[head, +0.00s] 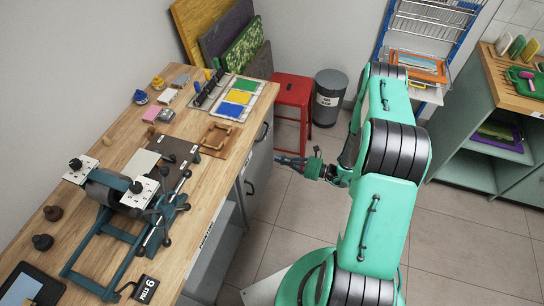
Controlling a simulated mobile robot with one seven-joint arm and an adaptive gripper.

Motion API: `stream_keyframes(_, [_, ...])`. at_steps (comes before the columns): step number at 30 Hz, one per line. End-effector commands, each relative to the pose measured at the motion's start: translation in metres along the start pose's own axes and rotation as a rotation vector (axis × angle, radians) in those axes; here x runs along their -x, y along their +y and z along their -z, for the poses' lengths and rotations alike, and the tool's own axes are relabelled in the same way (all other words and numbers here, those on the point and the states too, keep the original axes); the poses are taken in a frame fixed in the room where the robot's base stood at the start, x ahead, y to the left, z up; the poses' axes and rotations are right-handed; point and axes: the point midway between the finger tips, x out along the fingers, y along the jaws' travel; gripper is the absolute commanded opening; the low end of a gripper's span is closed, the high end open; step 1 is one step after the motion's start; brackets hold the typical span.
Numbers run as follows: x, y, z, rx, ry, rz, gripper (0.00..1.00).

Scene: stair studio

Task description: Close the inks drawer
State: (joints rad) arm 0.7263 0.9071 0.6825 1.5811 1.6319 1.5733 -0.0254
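My gripper (287,158) is in the middle of the head view, beside the workbench. Its dark fingers point left toward the grey cabinet front (259,160) under the bench. It looks empty, and its fingers are too small to tell open from shut. The cabinet front carries a black upper handle (263,132) and a black lower handle (249,188). I cannot read which front is the inks drawer or tell whether one stands out. I also cannot tell whether the fingertips touch the front.
The wooden workbench (95,150) holds a small press (125,205) and an ink tray (238,97). A red stool (293,95) and a grey bin (329,97) stand behind my gripper. A green shelf unit (470,150) stands right. Tiled floor (465,245) is clear at lower right.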

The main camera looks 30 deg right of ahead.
Motion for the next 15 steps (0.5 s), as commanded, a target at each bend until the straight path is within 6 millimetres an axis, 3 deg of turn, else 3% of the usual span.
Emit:
stream_keyframes(6, [0.016, 0.0, 0.0, 0.0, 0.0, 0.001, 0.0])
stream_keyframes(15, [0.019, 0.0, 0.0, 0.0, 0.0, 0.0, 0.0])
